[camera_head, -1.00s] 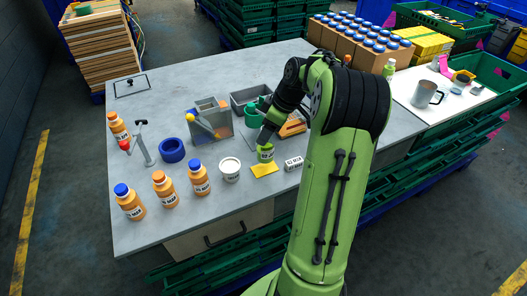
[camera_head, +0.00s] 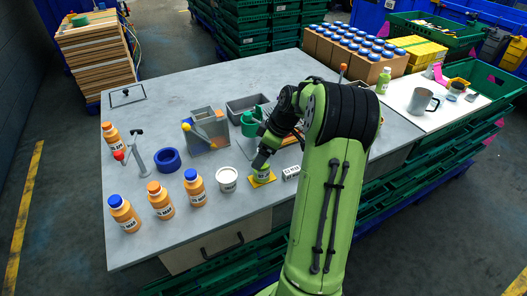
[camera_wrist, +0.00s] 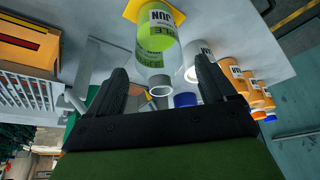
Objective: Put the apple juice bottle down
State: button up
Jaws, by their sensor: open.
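The apple juice bottle (camera_head: 262,172), with a green body and a white label, stands on a yellow square mat (camera_head: 270,182) near the front of the grey table. Its upper part is partly hidden by my gripper (camera_head: 262,158) in the head view. In the wrist view the bottle (camera_wrist: 157,35) shows with its base on the yellow mat (camera_wrist: 132,10) and its pale neck towards my gripper (camera_wrist: 161,66). The two dark fingers are apart, one on each side of the neck, and I see no clear contact.
A white tub (camera_head: 227,180) stands left of the mat, with several orange bottles (camera_head: 161,203) beyond it. A small white block (camera_head: 290,173) lies close on the right.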

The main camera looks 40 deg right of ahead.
jog(key=p+v, duration=0.3)
jog(key=v, duration=0.9)
jog(key=a+r+m+h, duration=0.1)
jog(key=a+r, duration=0.2)
jog(key=a, duration=0.6)
jog(key=a+r+m+h, duration=0.1)
jog(key=a+r, duration=0.1)
jog(key=a, duration=0.7)
jog(key=s+a+m, duration=0.2)
jog(key=s+a, duration=0.3)
jog(key=s, duration=0.3)
jog(key=s+a+f+m+t, duration=0.1)
jog(key=s+a, duration=0.4)
jog(key=s, duration=0.2)
jog(key=shift+s+a+f+m+t, duration=0.2)
jog(key=shift+s+a+m+t, duration=0.1)
jog(key=shift+s+a+m, duration=0.1)
